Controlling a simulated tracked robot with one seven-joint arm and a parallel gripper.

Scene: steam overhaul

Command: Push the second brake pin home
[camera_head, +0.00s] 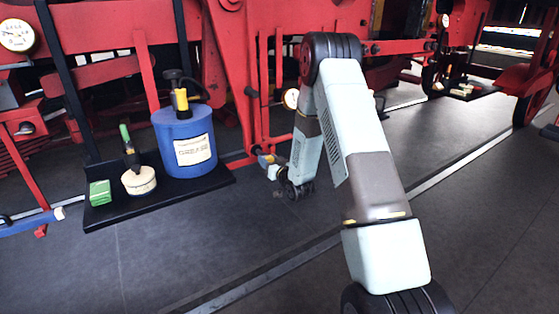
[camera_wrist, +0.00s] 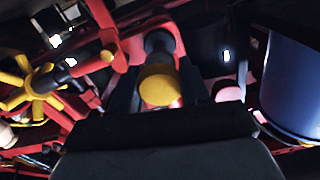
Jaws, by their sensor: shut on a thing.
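My gripper (camera_head: 276,172) is low beside the red frame in the head view, to the right of the blue drum. In the wrist view its two dark fingers (camera_wrist: 160,92) stand on either side of a yellow round end (camera_wrist: 159,84), which I take to be the brake pin, and are shut on it. A dark round part (camera_wrist: 160,42) shows just beyond the yellow end, against red metalwork. In the head view the small piece at the fingertips is partly hidden by my gripper. How deep the pin sits cannot be seen.
A blue drum (camera_head: 185,140) stands on a black tray (camera_head: 150,212) with a round tin (camera_head: 139,181) and a green box (camera_head: 100,193). Open dark floor (camera_head: 200,260) lies in front.

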